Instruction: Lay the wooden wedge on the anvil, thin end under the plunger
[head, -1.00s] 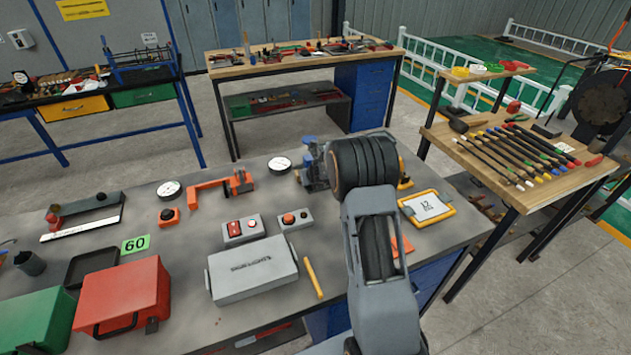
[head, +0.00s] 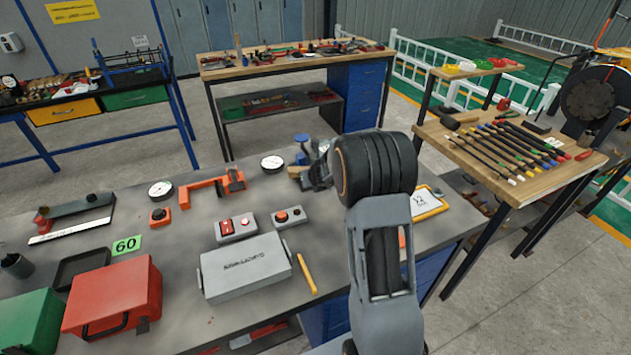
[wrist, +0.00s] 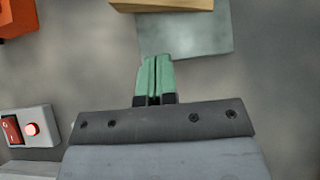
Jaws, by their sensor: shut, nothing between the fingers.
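In the wrist view a pale wooden piece (wrist: 168,5), which looks like the wedge, is cut off by the top edge. It overlaps the far edge of a flat grey-green metal plate (wrist: 188,36). I cannot tell whether this plate is the anvil. My gripper (wrist: 155,62) has green fingers pressed together with nothing between them. Its tips show at the plate's near left corner, short of the wood; their height above the plate is unclear. No plunger can be made out in the wrist view.
A switch box (wrist: 27,126) and an orange part (wrist: 16,18) lie left of my gripper. On the bench, a grey case (head: 245,268), yellow bar (head: 306,274), orange clamp (head: 213,187), blue-topped dark device (head: 316,167) and yellow-framed tablet (head: 426,202) surround my arm.

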